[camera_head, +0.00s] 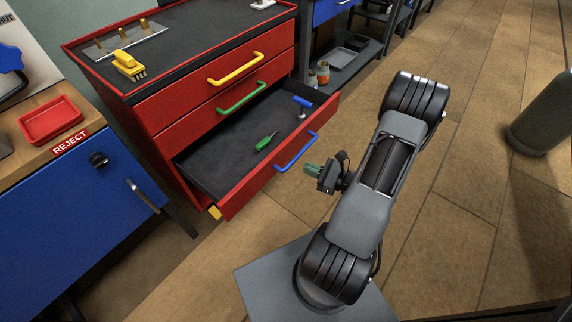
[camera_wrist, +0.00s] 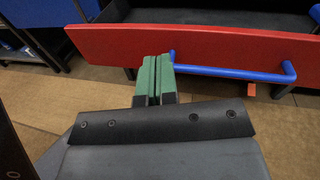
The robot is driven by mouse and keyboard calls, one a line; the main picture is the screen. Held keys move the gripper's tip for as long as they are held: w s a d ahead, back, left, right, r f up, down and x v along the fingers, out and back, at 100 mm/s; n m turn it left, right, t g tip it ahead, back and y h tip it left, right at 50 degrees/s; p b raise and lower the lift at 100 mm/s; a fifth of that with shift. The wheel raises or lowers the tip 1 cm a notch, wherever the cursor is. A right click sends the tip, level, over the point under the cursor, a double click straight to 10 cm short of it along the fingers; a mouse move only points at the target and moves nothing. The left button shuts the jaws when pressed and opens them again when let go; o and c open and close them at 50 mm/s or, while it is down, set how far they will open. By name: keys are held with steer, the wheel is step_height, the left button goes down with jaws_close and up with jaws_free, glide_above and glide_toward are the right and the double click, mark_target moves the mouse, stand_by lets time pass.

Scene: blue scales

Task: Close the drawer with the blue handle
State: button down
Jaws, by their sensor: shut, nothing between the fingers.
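The drawer with the blue handle (camera_head: 296,152) is the lowest drawer of a red cabinet (camera_head: 150,110) and is pulled far out. Its red front (camera_head: 250,189) faces my arm in the head view. In the wrist view the red front (camera_wrist: 120,45) runs across the top, with the blue handle (camera_wrist: 235,74) along it. My gripper (camera_head: 308,170) has green fingers and is shut and empty. In the wrist view the fingertips (camera_wrist: 158,58) overlap the drawer front near the left end of the handle. I cannot tell whether they touch it.
The open drawer holds a green screwdriver (camera_head: 267,141) and a blue-handled tool (camera_head: 302,102). Drawers with green (camera_head: 241,97) and yellow (camera_head: 236,69) handles above are shut. A blue bench (camera_head: 80,215) with a red tray (camera_head: 50,120) stands left.

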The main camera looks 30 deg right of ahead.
step_height(320, 180, down, 4)
steer(key=d+m+t+h, duration=0.2)
steer(key=d+m, duration=0.1)
steer(key=b, duration=0.3)
glide_toward(280, 151)
steer(key=shift+t+h, duration=0.3)
steer(key=shift+h, duration=0.1)
steer(key=x, duration=0.7)
steer(key=shift+w+a, duration=0.2)
steer(key=shift+a, duration=0.15)
steer(key=shift+m, duration=0.3)
